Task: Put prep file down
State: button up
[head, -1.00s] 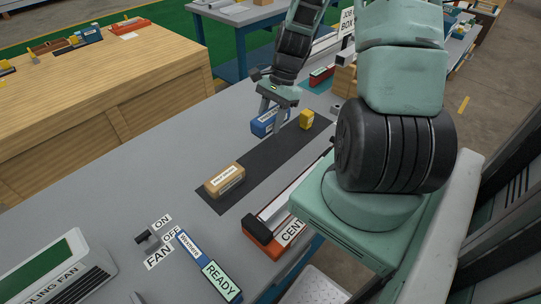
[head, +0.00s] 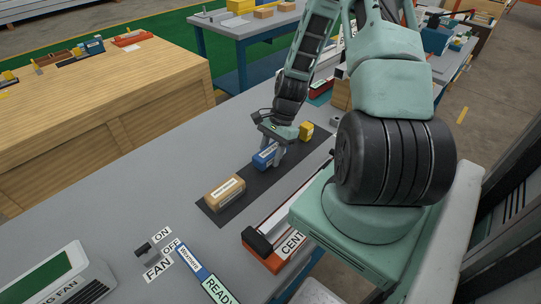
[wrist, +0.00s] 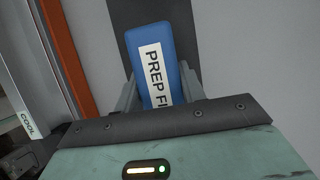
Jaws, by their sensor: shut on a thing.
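The prep file is a blue block with a white label; it shows in the head view (head: 264,156) and in the wrist view (wrist: 149,37), where "PREP FI" can be read. My gripper (head: 272,160) is shut on the prep file, with one finger on each side of it in the wrist view (wrist: 158,90). The file is at the dark mat (head: 226,215), between a tan block and a yellow block. I cannot tell whether its underside touches the mat.
The tan labelled block (head: 225,194) lies on the mat's near end. The yellow block (head: 306,131) stands beyond my gripper. An orange-red tray marked "CENT" (head: 280,255) lies to the right. A fan switch (head: 146,250) is at the near left. The grey bench left of the mat is clear.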

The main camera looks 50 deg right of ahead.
jog(key=shift+f+p, duration=0.4)
jog(key=shift+f, duration=0.2)
jog(key=shift+f+b, duration=0.3)
jog(key=shift+f, duration=0.15)
jog(key=shift+f, duration=0.15)
jog(key=o, duration=1.1)
jog(key=shift+s, duration=0.1)
jog(key=shift+s+a+f, duration=0.1)
